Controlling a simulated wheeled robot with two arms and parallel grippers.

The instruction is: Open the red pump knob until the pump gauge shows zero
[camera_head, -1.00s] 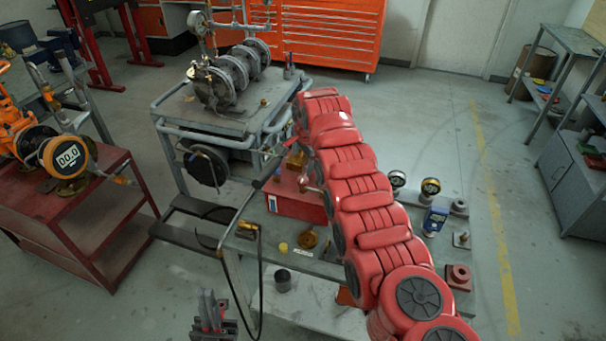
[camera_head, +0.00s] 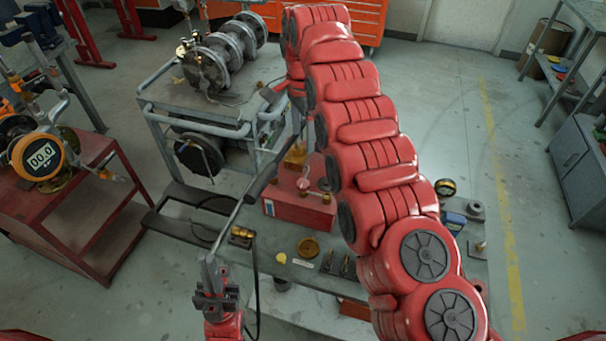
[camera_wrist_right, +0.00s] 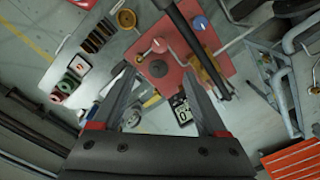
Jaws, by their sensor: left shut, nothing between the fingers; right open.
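The red pump box (camera_head: 290,208) stands on the grey bench, partly hidden by my right arm. A small red knob (camera_head: 303,184) shows on its top. In the right wrist view the red box (camera_wrist_right: 190,55) carries a red-and-white knob (camera_wrist_right: 158,45) and a blue-topped knob (camera_wrist_right: 200,23). My right gripper (camera_wrist_right: 160,70) is open and empty, its fingers pointing toward the box, apart from the knobs as far as I can tell. A digital gauge (camera_wrist_right: 181,108) shows between the fingers, reading unclear. My left gripper (camera_head: 213,270) is shut and empty.
An orange digital gauge (camera_head: 43,157) reading about 00.0 is on a red cart (camera_head: 85,215) at left. A flanged pipe assembly (camera_head: 215,62) stands on a grey trolley. Black bars and a hose lie near the box.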

